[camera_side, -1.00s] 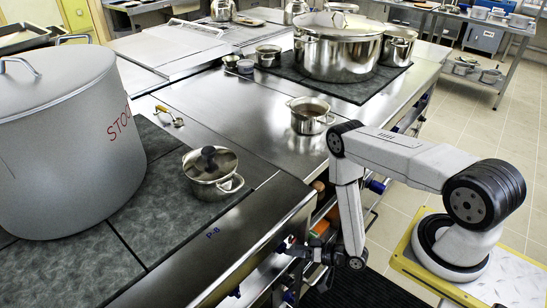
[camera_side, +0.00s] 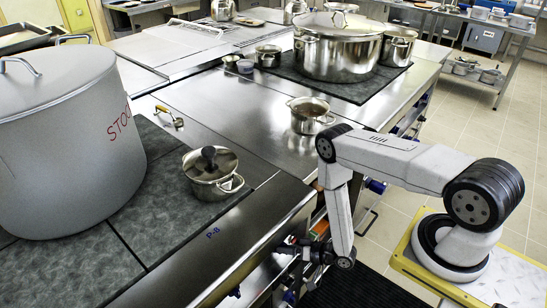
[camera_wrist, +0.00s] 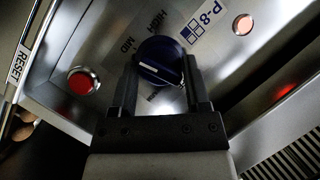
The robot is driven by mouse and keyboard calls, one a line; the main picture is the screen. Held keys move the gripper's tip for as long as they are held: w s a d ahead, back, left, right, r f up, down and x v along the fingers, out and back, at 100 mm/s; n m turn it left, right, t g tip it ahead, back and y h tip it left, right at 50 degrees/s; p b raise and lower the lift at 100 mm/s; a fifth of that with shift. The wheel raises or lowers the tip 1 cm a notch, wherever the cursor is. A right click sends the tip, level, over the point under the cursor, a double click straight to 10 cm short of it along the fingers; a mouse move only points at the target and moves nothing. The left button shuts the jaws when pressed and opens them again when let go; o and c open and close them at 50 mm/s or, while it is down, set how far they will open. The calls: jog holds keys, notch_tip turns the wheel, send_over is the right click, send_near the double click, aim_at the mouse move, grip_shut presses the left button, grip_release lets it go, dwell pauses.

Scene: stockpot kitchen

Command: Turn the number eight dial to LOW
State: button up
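The number eight dial (camera_wrist: 158,52) is a round dark blue knob with a white mark, on the steel panel beside the P-8 label (camera_wrist: 204,18). The words HIGH and MID are printed around it in the wrist view; I cannot read a LOW mark. My gripper (camera_wrist: 162,62) has its two dark fingers apart, one on each side of the dial. Whether they touch it is not clear. In the side view my gripper (camera_side: 288,246) is at the counter's front panel, below the P-8 marking (camera_side: 213,232), and hides the dial.
A red button (camera_wrist: 81,82) by a RESET label (camera_wrist: 19,63) is left of the dial. A lit lamp (camera_wrist: 243,25) is at upper right. A small lidded pot (camera_side: 210,173) and the large stockpot (camera_side: 68,140) stand on the counter above.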

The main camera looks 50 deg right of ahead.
jog(key=shift+c, duration=0.9)
jog(key=shift+n+h, duration=0.3)
jog(key=n+h, duration=0.2)
jog(key=n, duration=0.1)
jog(key=shift+a+r+g+h, duration=0.1)
jog(key=shift+a+g+h, duration=0.1)
jog(key=shift+g+h, duration=0.15)
jog(key=n+h, duration=0.2)
jog(key=n, duration=0.1)
jog(key=shift+a, duration=0.1)
jog(key=shift+n+h, duration=0.25)
jog(key=shift+n, duration=0.05)
jog(key=o, duration=1.3)
jog(key=shift+c, duration=0.2)
